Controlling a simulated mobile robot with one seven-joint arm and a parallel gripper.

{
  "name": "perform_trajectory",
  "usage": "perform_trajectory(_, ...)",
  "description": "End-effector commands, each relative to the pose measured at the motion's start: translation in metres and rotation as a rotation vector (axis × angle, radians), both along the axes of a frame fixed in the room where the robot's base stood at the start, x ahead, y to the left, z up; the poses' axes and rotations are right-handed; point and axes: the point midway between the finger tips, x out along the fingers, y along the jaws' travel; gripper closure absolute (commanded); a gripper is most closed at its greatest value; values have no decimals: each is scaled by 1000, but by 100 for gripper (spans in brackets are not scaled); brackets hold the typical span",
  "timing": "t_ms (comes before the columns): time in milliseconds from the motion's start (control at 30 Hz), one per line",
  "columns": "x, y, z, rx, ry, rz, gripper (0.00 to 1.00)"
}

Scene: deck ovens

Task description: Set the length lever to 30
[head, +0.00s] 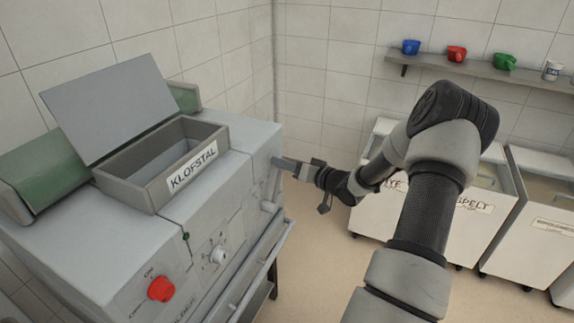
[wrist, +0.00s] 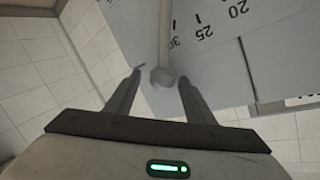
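The length lever (wrist: 165,35) is a pale rod ending in a round grey knob (wrist: 163,77), in the wrist view. The rod lies just left of the printed 30 on the grey scale panel (wrist: 215,62), with 25 and 20 farther right. My gripper (wrist: 159,76) is open, one finger on each side of the knob. A gap shows on both sides; I cannot tell how deep the knob sits between the fingers. In the head view my gripper (head: 285,163) is at the right side of the grey machine (head: 245,139), where the lever is not clearly visible.
A KLOFSTAL box (head: 150,200) sits on the machine. A red knob (head: 161,289) and a white dial (head: 219,255) are on its front, and a rail (head: 262,260) runs beside it. White flour bins (head: 530,240) stand behind my arm, under a wall shelf (head: 480,70).

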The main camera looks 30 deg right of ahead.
Motion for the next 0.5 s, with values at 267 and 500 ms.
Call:
perform_trajectory(267,-10,-3,4,-2,-2,1,51)
perform_trajectory(500,-57,-17,15,-3,-1,-3,51)
